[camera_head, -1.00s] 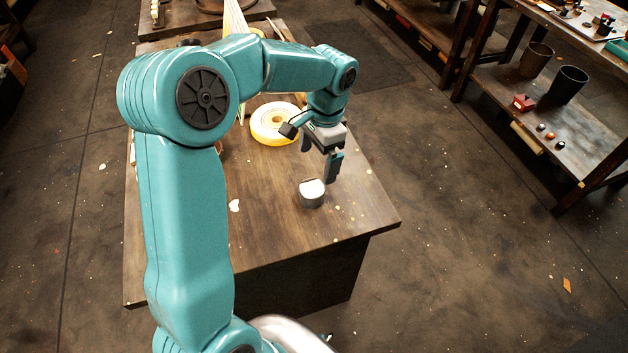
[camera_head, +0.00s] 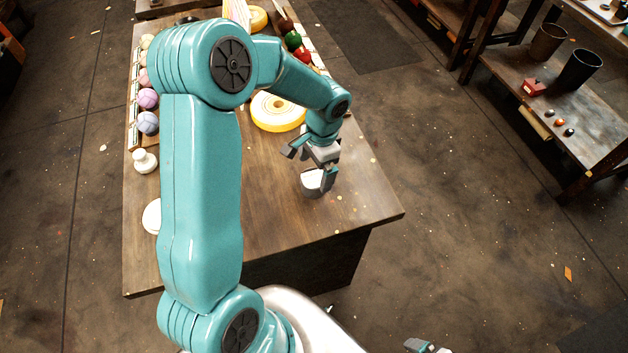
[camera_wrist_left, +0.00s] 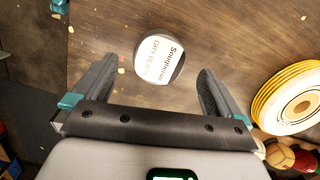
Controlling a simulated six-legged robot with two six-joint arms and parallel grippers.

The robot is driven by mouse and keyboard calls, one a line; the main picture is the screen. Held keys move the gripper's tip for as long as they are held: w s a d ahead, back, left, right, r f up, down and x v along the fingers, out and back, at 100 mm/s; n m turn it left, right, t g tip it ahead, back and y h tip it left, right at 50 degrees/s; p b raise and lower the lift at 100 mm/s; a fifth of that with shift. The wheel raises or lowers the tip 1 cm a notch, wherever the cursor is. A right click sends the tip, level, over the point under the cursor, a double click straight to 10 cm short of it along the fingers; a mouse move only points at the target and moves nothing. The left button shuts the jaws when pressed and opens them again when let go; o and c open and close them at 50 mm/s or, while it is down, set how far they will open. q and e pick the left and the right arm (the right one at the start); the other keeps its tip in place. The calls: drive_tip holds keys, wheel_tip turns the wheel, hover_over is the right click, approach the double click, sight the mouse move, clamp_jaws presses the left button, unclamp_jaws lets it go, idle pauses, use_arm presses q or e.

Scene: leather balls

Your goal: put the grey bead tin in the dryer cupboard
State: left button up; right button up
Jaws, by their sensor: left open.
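The grey bead tin (camera_head: 312,184) stands on the wooden table near its front right, with a white label on top. In the left wrist view the tin (camera_wrist_left: 159,59) sits between the lines of the two fingers, just beyond their tips, and its label has dark printing. My left gripper (camera_head: 317,170) is open and low over the tin, partly covering it in the head view. In the left wrist view the space between the fingers (camera_wrist_left: 157,75) is empty near the palm. Part of my right gripper (camera_head: 425,346) shows at the bottom edge. I cannot make out a dryer cupboard.
A yellow-rimmed white roll (camera_head: 279,112) lies behind the tin. Pale and purple balls (camera_head: 148,122) line the table's left side, with a white knob-shaped piece (camera_head: 145,162) nearby. Coloured balls (camera_head: 293,40) sit at the back. A shelf unit (camera_head: 560,110) with dark cups stands right, across open floor.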

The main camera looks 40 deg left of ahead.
sight(314, 178)
use_arm(q)
drive_tip(key=shift+s+d+f, duration=0.1)
drive_tip(key=shift+s+f, duration=0.05)
drive_tip(key=shift+f, duration=0.05)
wheel_tip(314, 178, down, 5)
drive_tip(key=shift+s+p, duration=0.15)
drive_tip(key=shift+p, duration=0.35)
drive_tip(key=shift+s, duration=0.1)
drive_tip(key=c, duration=1.2)
